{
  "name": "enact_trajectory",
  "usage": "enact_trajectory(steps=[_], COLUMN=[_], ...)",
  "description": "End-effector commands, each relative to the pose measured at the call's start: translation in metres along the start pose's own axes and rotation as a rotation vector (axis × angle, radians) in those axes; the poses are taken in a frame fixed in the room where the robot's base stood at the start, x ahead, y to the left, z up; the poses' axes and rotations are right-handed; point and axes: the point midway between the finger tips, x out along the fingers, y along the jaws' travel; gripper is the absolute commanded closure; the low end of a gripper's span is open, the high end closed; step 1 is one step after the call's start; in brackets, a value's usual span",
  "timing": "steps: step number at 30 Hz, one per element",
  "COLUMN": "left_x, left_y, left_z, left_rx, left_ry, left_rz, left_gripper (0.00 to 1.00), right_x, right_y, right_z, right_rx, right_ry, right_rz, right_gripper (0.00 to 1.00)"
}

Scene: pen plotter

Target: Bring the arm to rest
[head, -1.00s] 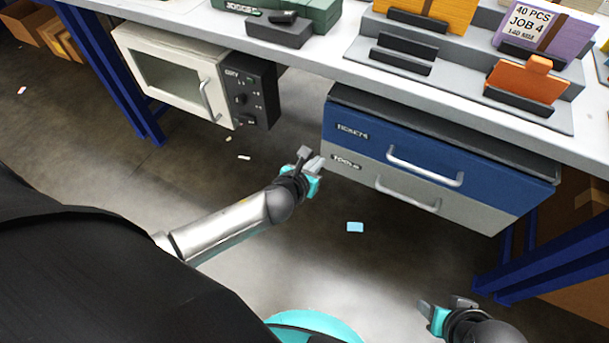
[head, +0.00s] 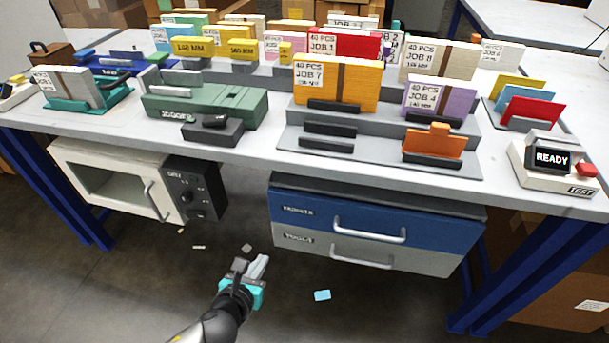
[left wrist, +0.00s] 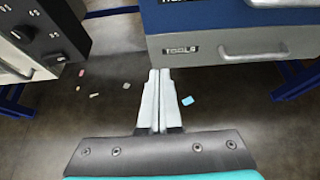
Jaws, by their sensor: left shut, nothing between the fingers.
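My left gripper (head: 253,268) is low in front of the workbench, below the tabletop and left of the drawer unit's lower front. It is shut and empty. In the left wrist view its fingers (left wrist: 159,97) lie together with nothing between them, pointing towards the space between the oven-like box and the drawers. My right gripper is out of the head view.
The workbench (head: 255,158) holds job cards, a green device (head: 205,102) and a READY tester (head: 552,158). Under it hang a white oven-like box (head: 108,178) and a blue and grey drawer unit (head: 375,222), drawers shut. Scraps and a blue card (head: 322,295) lie on the floor.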

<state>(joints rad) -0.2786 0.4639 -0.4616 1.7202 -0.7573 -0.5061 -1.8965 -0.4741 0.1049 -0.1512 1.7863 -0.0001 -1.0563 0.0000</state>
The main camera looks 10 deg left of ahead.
Motion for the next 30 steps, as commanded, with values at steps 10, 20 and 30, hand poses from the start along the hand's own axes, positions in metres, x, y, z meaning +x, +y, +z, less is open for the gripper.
enact_trajectory(steps=[10, 20, 30], left_x=[0.004, -0.021, -0.098], left_y=[0.017, 0.054, 0.057], left_z=[-0.036, -0.154, -0.261], left_rx=[-0.288, -1.267, -2.252], left_ry=[0.104, 0.316, 0.252], left_rz=[0.049, 0.354, 0.893], left_gripper=[1.00, 1.00, 1.00], right_x=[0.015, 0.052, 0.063], right_y=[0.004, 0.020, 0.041], right_z=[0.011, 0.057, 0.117], right_rx=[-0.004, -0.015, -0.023], right_ry=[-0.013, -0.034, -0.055], right_rz=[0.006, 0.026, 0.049], right_gripper=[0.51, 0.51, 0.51])
